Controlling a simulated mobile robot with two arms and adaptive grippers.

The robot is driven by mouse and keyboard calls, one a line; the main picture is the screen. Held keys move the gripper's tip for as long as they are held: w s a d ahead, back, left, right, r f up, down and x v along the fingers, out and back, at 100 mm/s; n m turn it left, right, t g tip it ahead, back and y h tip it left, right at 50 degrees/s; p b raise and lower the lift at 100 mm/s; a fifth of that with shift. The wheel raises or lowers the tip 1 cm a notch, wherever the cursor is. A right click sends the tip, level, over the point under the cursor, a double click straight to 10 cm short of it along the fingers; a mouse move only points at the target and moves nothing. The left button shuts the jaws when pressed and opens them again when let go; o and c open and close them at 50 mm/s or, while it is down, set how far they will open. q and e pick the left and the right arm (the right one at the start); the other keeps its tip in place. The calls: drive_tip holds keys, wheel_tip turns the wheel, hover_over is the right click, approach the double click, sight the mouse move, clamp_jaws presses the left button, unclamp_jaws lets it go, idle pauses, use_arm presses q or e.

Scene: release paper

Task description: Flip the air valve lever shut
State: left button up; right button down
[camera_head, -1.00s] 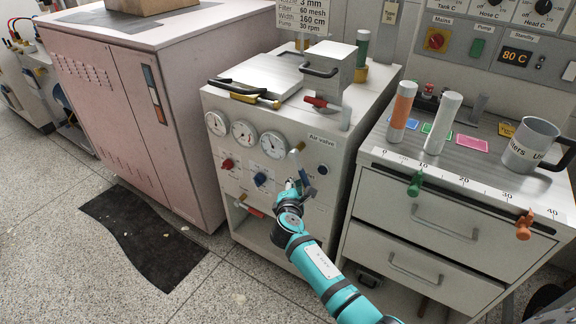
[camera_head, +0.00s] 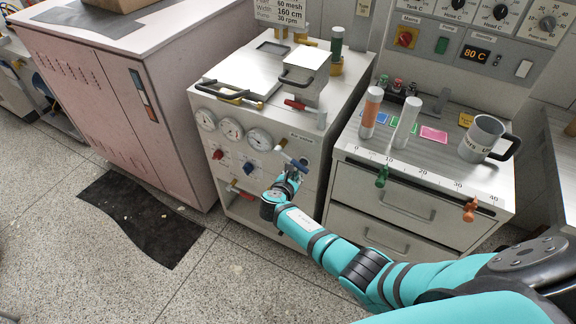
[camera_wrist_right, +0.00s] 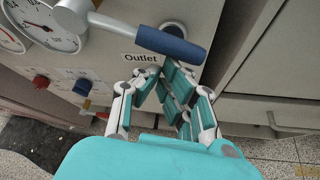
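The air valve (camera_head: 282,146) is on the front panel of the white cabinet, right of the gauges. Its lever has a blue handle (camera_head: 292,160) that points right and slightly down. My right gripper (camera_head: 292,178) is just below the handle. In the right wrist view its fingers (camera_wrist_right: 161,70) converge with tips nearly together, with nothing visible between them. I cannot tell whether they touch the handle. My left gripper is out of view.
Gauges (camera_head: 231,130), a red knob (camera_head: 218,154) and a blue knob (camera_head: 248,168) are left of the valve. A drawer unit (camera_head: 385,205) stands close on the right, with a green clamp (camera_head: 382,176) at its edge. A black mat (camera_head: 142,220) lies on the floor.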

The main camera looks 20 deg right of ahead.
sight(300, 169)
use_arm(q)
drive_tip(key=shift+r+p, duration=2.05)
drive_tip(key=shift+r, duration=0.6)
use_arm(e)
drive_tip(key=shift+s+d+r+n+g+h, duration=0.15)
drive_tip(key=shift+r+n+g, duration=0.15)
drive_tip(key=shift+r, duration=0.25)
drive_tip(key=shift+s+d+r+n+g+h, duration=0.2)
drive_tip(key=shift+r+n, duration=0.1)
drive_tip(key=shift+r, duration=0.25)
drive_tip(key=shift+s+d+r+n+g+h, duration=0.1)
drive_tip(key=shift+s+r+n+g+h, duration=0.15)
drive_tip(key=shift+r, duration=0.3)
